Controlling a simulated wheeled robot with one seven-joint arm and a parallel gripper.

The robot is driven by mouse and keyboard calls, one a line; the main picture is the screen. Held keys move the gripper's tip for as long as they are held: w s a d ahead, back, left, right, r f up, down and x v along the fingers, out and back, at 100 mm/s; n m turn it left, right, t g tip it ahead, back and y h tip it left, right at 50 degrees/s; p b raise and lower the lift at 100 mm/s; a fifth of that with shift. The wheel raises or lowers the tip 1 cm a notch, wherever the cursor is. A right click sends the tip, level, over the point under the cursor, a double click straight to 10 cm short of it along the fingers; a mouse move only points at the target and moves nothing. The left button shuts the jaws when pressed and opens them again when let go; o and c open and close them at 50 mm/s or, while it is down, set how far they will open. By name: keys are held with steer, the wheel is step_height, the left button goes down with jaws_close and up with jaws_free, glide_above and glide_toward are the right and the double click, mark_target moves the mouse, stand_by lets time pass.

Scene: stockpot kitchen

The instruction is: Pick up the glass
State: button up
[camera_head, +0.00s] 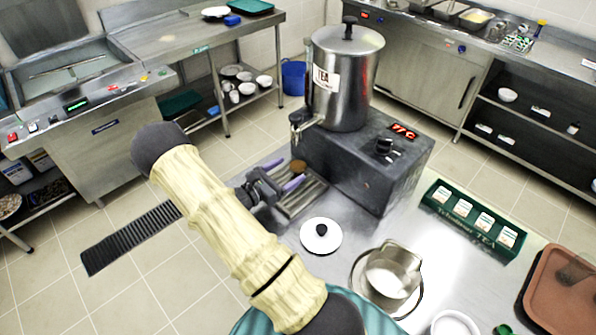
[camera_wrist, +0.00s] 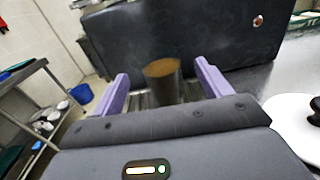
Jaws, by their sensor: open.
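The glass (camera_wrist: 163,88) stands upright on the slatted drip tray, with brown liquid or a brown top showing at its rim. In the head view only its brown top (camera_head: 298,166) shows clearly, below the tap of the tea urn. My gripper (camera_wrist: 162,70) is open, its two purple fingers spread to the left and right of the glass in the wrist view. A gap shows on each side, and I cannot tell how far the fingertips reach around it. In the head view my gripper (camera_head: 283,178) is low over the drip tray (camera_head: 312,196).
The steel tea urn (camera_head: 345,85) stands on a dark heater box (camera_head: 375,165) just behind the tray. A white lid (camera_head: 321,236) and a steel pot (camera_head: 394,270) stand on the counter to the right. A green tea box (camera_head: 473,218) lies farther right.

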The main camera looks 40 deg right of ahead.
mark_target(305, 160)
steer(key=shift+d, duration=0.65)
steer(key=shift+d+r+p, duration=0.2)
steer(key=shift+d+p, duration=0.2)
steer(key=shift+d, duration=0.15)
steer(key=d+p, duration=0.1)
steer(key=d, duration=0.2)
steer(key=shift+d+r, duration=0.1)
steer(key=shift+d, duration=0.45)
steer(key=c, duration=1.3)
